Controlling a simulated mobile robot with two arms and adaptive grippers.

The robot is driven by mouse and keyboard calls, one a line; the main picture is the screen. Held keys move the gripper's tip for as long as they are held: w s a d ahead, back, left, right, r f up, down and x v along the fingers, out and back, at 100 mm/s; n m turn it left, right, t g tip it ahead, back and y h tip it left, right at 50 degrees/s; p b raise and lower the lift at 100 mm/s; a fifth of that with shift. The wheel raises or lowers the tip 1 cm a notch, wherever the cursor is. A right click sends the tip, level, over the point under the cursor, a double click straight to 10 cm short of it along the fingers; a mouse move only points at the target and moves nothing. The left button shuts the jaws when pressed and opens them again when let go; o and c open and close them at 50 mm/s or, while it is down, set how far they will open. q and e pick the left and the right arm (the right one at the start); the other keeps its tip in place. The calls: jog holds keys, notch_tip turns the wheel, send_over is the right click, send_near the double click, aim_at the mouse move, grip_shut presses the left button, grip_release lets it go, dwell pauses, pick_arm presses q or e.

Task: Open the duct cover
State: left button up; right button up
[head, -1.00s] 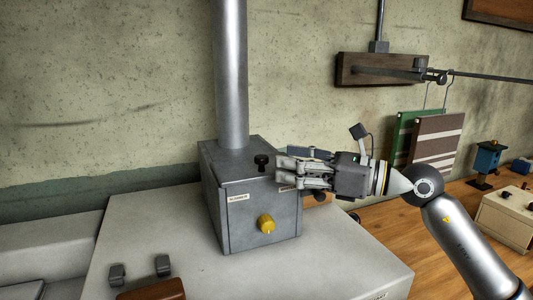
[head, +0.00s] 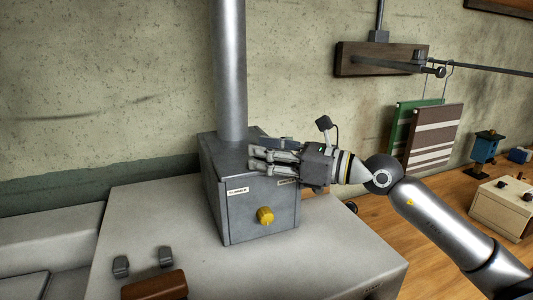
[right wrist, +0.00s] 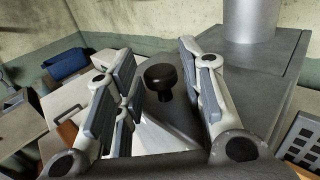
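The duct cover appears to be part of the grey metal box (head: 236,205), which has a yellow knob (head: 265,216) and a small label on its front. A silver pipe (head: 231,75) rises from its top. A black knob (right wrist: 160,77) on the box's top shows in the right wrist view between the fingers. My right gripper (head: 262,158) is over the box's top, and its fingers (right wrist: 160,85) are open on either side of the black knob, apart from it. In the head view the gripper hides the black knob. My left gripper is not in view.
The box stands on a light grey cabinet top (head: 150,215) with a brown handle-like piece (head: 155,286) at the front. Striped and green panels (head: 433,137) hang at the right. A beige box (head: 502,207) stands on the wooden bench (head: 430,195).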

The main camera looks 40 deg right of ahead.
grip_shut()
